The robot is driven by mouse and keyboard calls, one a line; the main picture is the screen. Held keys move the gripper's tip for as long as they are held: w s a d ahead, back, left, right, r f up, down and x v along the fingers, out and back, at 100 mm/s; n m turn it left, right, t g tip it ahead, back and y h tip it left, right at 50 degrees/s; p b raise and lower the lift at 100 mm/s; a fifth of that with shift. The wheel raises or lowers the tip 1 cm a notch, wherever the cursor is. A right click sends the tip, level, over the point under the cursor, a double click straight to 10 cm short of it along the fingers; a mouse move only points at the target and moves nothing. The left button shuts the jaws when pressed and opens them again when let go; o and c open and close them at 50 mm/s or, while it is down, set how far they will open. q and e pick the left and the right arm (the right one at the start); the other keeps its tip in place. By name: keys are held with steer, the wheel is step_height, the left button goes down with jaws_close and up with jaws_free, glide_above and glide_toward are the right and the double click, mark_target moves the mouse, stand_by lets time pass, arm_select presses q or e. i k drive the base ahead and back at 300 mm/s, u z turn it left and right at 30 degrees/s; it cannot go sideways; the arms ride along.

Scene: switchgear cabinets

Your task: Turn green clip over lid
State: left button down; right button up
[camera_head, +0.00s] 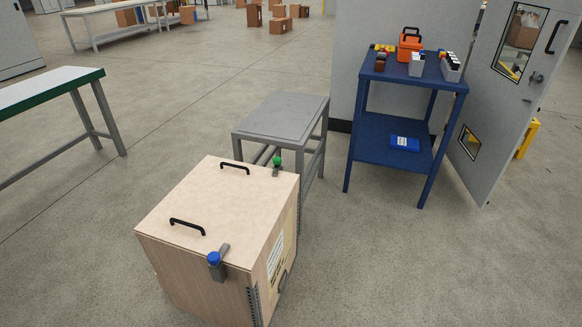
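A wooden box stands on the floor in the lower middle, with a light wood lid (205,208) on top. The lid lies flat and carries two black handles. The clip with the green knob (277,160) is at the box's far right corner, with its grey metal part (276,171) at the lid's edge; I cannot tell whether it lies over the lid. A second clip with a blue knob (214,258) is at the near right edge, and its grey bar reaches over the lid. Neither of my grippers shows in this view.
A grey table (285,118) stands close behind the box. A blue shelf (420,165) with an orange toolbox and small parts is at the right, beside an open cabinet door (505,90). A green-edged table (45,90) is at the left. Floor is clear left and right of the box.

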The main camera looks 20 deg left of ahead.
mark_target(276, 161)
steer(key=z, duration=0.25)
steer(key=i, duration=1.1)
steer(key=u, duration=0.2)
